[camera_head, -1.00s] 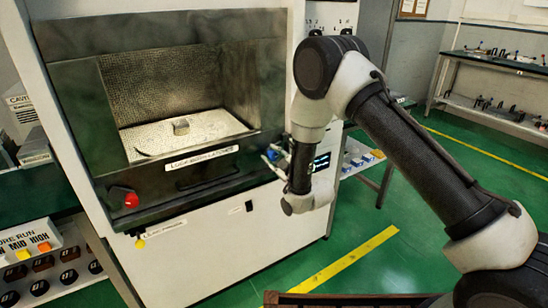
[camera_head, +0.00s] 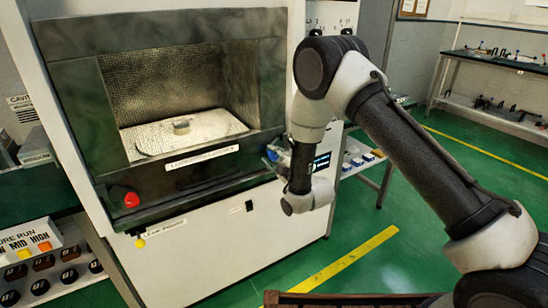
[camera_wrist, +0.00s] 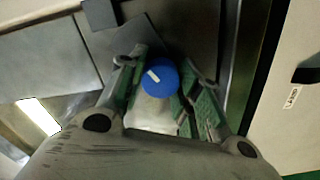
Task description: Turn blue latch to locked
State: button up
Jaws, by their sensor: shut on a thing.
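The blue latch (camera_wrist: 160,78) is a round blue knob with a white pointer mark, seen in the wrist view. The pointer slants toward the upper left. My gripper (camera_wrist: 162,70) has its green-padded fingers on either side of the knob and is shut on it. In the head view my gripper (camera_head: 275,154) is at the right end of the dark front panel of the microwave generator (camera_head: 200,180).
A red knob (camera_head: 132,200) is at the panel's left, with a yellow knob (camera_head: 140,243) below. The open chamber (camera_head: 180,95) holds a small metal piece (camera_head: 181,126). A side shelf (camera_head: 365,160) with small items stands just right of my gripper. Green floor is free further right.

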jog(key=o, duration=1)
jog(key=shift+o, duration=0.2)
jog(key=shift+s, duration=0.1)
jog(key=v, duration=1.2)
